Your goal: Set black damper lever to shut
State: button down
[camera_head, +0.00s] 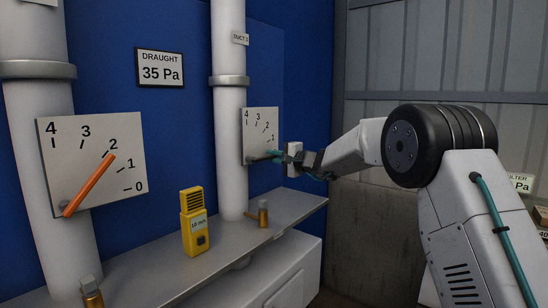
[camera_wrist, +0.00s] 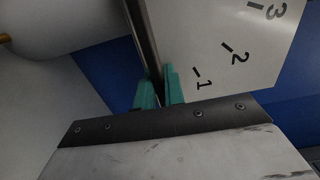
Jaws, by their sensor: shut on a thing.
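The black damper lever (camera_head: 256,160) is on the right scale plate (camera_head: 258,125), on the farther white pipe. It lies nearly level, its free end to the right, below the 1 mark. The 0 mark is hidden around my gripper. My gripper (camera_head: 276,155) reaches in from the right and is shut on the lever. In the wrist view the lever shows as a dark bar (camera_wrist: 144,40) running down between the teal fingertips (camera_wrist: 160,84), with the plate (camera_wrist: 215,40) and its marks 1, 2 and 3 to the right.
An orange lever (camera_head: 90,185) on the left scale plate (camera_head: 125,140) points near 2. A yellow meter (camera_head: 194,222) stands on the grey shelf (camera_head: 160,258), with small brass fittings (camera_head: 263,213) nearby. A sign (camera_head: 160,68) reads DRAUGHT 35 Pa. A grey panelled wall (camera_head: 440,55) stands at right.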

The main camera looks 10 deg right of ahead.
jog(key=c, duration=1.5)
grip_release()
jog(key=v, duration=0.7)
jog(key=shift+s+d, duration=0.3)
jog(key=shift+d, duration=0.05)
jog(key=s+a+f+n+g+h, duration=0.15)
jog(key=s+f+g, duration=0.35)
jog(key=s, duration=0.5)
jog(key=s+a+f+n+g+h, duration=0.1)
jog(key=s+a+f+n+g, duration=0.2)
jog(key=s, duration=0.8)
jog(key=s+d+f+n+g+h, duration=0.1)
jog(key=s+d+h, duration=0.2)
jog(key=s, duration=0.9)
jog(key=s+d+f+n+g+h, duration=0.1)
jog(key=s+d+h, duration=0.3)
jog(key=s, duration=0.9)
jog(key=s+d+f+n+g+h, duration=0.1)
jog(key=s+d+f+n+h, duration=0.1)
jog(key=s+d, duration=0.5)
jog(key=shift+s+d+n+h, duration=0.2)
jog(key=shift+s+h, duration=0.15)
jog(key=shift+s, duration=1.25)
jog(key=shift+s+d+n+h, duration=0.15)
jog(key=shift+s+h, duration=0.15)
jog(key=shift+s, duration=1.3)
